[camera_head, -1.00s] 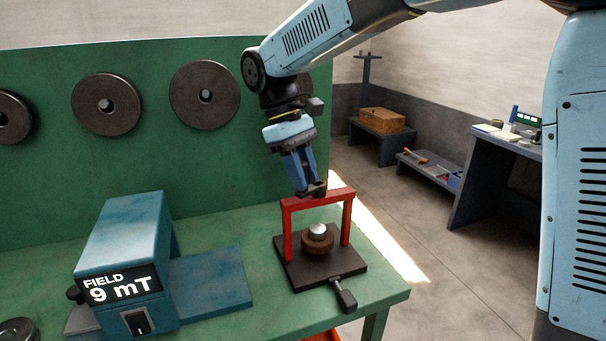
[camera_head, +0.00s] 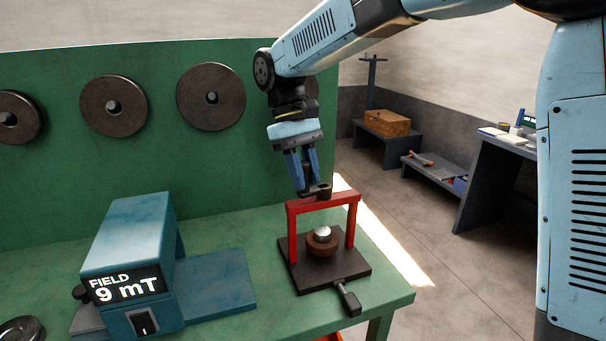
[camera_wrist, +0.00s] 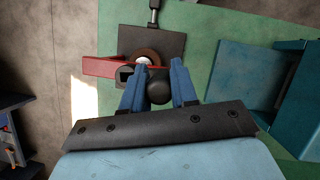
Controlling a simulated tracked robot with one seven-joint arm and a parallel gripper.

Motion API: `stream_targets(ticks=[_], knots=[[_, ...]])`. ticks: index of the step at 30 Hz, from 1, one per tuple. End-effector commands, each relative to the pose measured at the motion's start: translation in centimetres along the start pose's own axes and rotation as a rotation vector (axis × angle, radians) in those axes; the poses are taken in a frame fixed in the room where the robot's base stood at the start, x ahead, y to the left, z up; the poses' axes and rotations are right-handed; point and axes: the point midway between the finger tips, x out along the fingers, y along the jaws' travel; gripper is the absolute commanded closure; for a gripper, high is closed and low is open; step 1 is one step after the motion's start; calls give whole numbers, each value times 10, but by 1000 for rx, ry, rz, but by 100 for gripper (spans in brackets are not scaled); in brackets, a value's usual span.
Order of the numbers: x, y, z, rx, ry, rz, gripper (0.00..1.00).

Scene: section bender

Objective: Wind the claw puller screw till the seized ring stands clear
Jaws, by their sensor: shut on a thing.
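The claw puller is a red frame (camera_head: 293,228) standing over a dark base plate (camera_head: 307,281) on the green bench. The seized ring (camera_head: 322,248), brown and round, sits around a bright metal stub inside the frame; it looks low, near the plate. My gripper (camera_head: 315,188) points down above the frame's top bar, its blue fingers shut on the dark screw head (camera_wrist: 158,86). In the wrist view the red bar (camera_wrist: 98,66) and part of the ring (camera_wrist: 149,51) show beyond the fingers. The screw's lower end is hard to make out.
A blue field meter (camera_head: 130,240) reading 9 mT stands left on the green bench (camera_head: 230,325). A dark-handled lever (camera_head: 348,299) juts from the plate's front. Dark discs (camera_head: 211,97) hang on the green panel. Floor lies open to the right, before low benches and a wooden box (camera_head: 387,122).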

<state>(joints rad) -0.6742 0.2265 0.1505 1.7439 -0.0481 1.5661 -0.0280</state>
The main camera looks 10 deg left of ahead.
Motion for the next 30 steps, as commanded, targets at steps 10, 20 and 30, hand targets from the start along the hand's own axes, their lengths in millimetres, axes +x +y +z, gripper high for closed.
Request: stream_targets(ticks=[10,20,30], knots=[[0,0,-2,38,-3,-17,100],[0,0,-3,62,-3,-27,100],[-1,1,-4,79,-3,-34,100]])
